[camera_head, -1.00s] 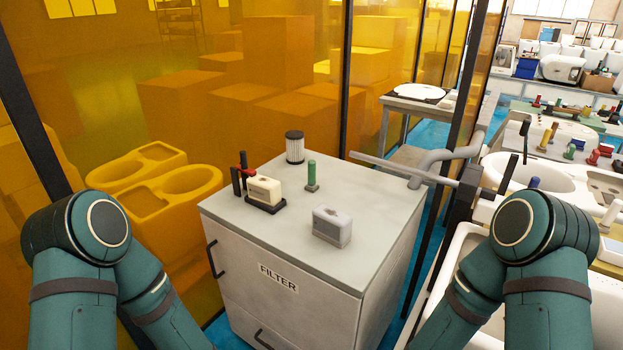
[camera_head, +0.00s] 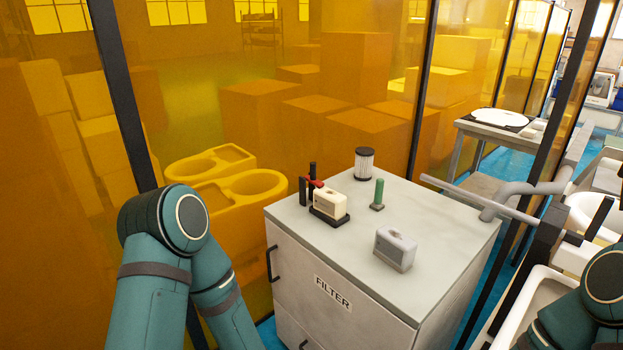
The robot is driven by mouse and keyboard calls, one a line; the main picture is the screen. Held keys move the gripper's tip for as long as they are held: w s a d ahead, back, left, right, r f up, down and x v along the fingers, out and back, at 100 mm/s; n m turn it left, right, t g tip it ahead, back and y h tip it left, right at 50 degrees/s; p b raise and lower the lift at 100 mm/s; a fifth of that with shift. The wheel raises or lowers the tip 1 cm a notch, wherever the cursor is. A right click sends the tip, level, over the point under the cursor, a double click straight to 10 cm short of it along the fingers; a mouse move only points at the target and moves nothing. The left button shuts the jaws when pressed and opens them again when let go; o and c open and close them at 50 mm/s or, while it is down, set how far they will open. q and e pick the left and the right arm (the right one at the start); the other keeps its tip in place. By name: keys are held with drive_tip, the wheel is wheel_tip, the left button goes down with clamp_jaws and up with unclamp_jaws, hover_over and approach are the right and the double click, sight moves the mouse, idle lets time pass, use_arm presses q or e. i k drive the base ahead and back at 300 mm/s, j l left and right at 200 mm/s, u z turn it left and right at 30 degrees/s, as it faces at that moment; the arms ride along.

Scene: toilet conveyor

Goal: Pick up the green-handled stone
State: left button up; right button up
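The green-handled stone (camera_head: 378,194) stands upright on top of the grey filter cabinet (camera_head: 440,226). Its handle is green and its small base is grey. My left and right arms show at the lower left and lower right, but neither gripper is in the picture. Nothing of mine touches the stone.
The cream block (camera_head: 330,203) has dark and red handles beside it. Amber panels stand behind.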

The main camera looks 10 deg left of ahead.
sight(376, 205)
drive_tip(key=i+j+u, duration=0.25)
drive_tip(key=j, duration=0.3)
drive_tip(key=i+j+u, duration=0.2)
drive_tip(key=i+j, duration=0.15)
drive_tip(key=j, duration=0.1)
